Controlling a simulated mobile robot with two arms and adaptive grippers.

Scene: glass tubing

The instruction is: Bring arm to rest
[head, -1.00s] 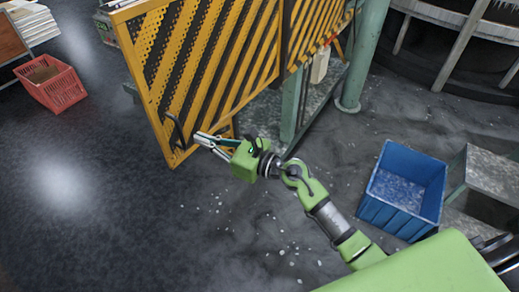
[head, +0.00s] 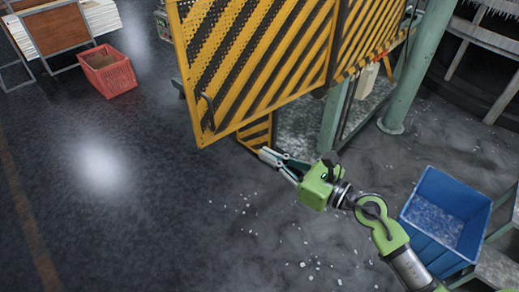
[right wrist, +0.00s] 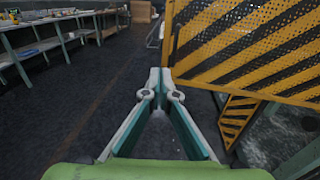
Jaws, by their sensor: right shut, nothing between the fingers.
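My right gripper (head: 268,155) is at the end of a green arm that comes in from the lower right in the head view. Its fingers are shut and empty. It is in front of the lower edge of a yellow-and-black striped perforated panel (head: 265,75), to the right of the panel's dark handle (head: 208,110), apart from the handle. In the right wrist view the closed fingertips (right wrist: 160,80) point toward open floor, with the panel at the right. My left gripper is not in view.
A blue bin (head: 445,215) with pale bits inside stands right of my arm. A red crate (head: 108,72) is on the floor at upper left. A green post (head: 408,75) stands behind. Pale fragments lie on the floor.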

